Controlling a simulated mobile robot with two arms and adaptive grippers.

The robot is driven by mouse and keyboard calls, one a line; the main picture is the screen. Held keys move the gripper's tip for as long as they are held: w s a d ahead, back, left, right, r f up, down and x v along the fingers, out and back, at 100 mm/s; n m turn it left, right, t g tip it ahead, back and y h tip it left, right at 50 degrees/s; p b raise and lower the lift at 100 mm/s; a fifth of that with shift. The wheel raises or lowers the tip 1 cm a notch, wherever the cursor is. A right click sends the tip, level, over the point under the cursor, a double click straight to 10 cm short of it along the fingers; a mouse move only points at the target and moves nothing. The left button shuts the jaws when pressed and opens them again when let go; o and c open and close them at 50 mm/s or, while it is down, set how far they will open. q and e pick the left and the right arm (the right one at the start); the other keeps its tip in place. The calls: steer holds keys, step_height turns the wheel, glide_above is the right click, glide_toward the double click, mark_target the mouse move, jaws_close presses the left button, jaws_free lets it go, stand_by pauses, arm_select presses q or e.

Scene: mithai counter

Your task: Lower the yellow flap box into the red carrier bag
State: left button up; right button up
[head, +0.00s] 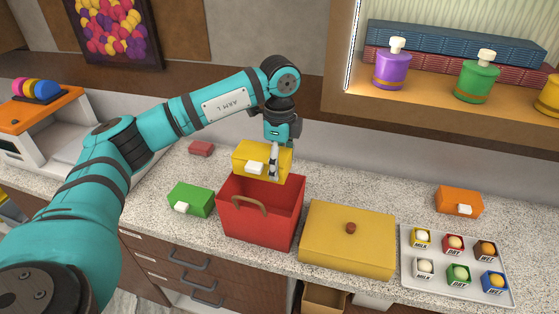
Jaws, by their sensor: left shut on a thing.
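The yellow flap box (242,164) has a white tab on its front. My left gripper (274,163) is shut on it and holds it at the mouth of the red carrier bag (258,216). The bag stands upright and open on the speckled counter, with a brown handle on its front side. The box's lower edge overlaps the bag's back rim in the picture; I cannot tell whether any of it is inside. The bag's inside is partly hidden by the box. My right gripper is not in view.
A green box (193,199) stands left of the bag. A large yellow lidded box (347,238) is close on its right. A grey tray (408,281) of small sweets boxes and an orange box (459,201) are further right. A small red block (201,149) lies behind.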

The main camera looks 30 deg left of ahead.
arm_select(q)
steer(key=shift+f+b, duration=0.8)
steer(key=shift+f, duration=0.4)
steer(key=shift+f+b, duration=0.85)
steer(key=shift+f, duration=0.35)
steer(key=shift+f+b, duration=0.8)
steer(key=shift+f, duration=0.4)
steer(key=shift+f, duration=0.1)
steer(key=shift+f+b, duration=0.8)
steer(key=shift+f, duration=0.3)
